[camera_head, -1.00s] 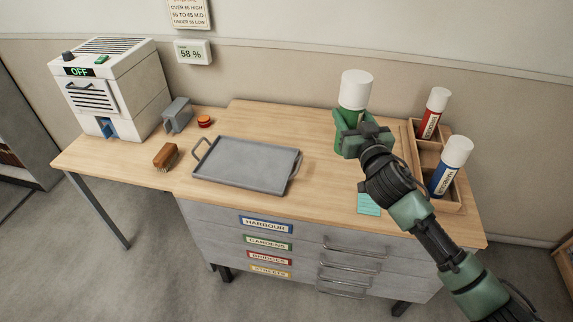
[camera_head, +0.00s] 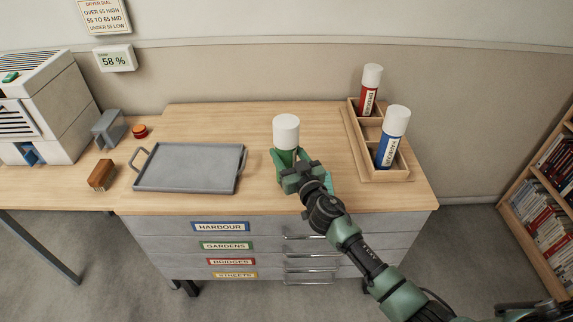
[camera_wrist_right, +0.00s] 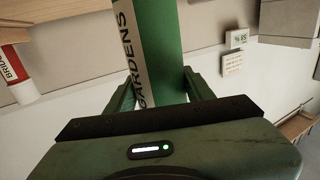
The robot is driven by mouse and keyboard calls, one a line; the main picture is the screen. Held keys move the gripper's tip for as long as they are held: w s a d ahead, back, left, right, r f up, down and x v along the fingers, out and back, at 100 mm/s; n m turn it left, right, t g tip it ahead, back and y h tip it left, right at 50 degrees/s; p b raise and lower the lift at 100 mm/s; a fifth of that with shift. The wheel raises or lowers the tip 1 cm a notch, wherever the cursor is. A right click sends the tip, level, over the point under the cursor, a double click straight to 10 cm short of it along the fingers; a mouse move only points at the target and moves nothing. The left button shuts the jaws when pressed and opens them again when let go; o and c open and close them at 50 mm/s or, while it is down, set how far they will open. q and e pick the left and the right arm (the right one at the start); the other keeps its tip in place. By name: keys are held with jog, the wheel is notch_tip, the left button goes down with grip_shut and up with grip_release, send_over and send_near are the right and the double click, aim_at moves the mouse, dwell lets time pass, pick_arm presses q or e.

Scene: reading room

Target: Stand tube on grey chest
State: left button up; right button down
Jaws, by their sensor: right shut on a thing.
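The green tube (camera_head: 285,156) with a white cap is upright in my right gripper (camera_head: 290,170). In the right wrist view, the tube (camera_wrist_right: 160,50) reads GARDENS and sits between the two fingers, which are shut on it. The grey chest (camera_head: 165,226) has a wooden top and several labelled drawers. The tube is over the right-middle part of that top, right of the tray. Its lower end is hidden behind the gripper, so I cannot tell whether it touches the wood. My left gripper is out of view.
A grey tray (camera_head: 190,187) lies left on the top. A wooden rack (camera_head: 382,175) at right holds a red tube (camera_head: 369,95) and a blue tube (camera_head: 390,142). A brown brush (camera_head: 101,174), a grey block (camera_head: 109,129) and a white machine (camera_head: 60,95) stand left.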

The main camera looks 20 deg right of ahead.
aim_at(287, 161)
jog(key=shift+f+b, duration=0.7)
jog(key=shift+f, duration=0.75)
jog(key=shift+f, duration=0.1)
jog(key=c, duration=1)
grip_release()
jog(key=shift+f, duration=0.2)
jog(key=o, duration=0.4)
jog(key=shift+r, duration=0.1)
jog(key=shift+r, duration=0.1)
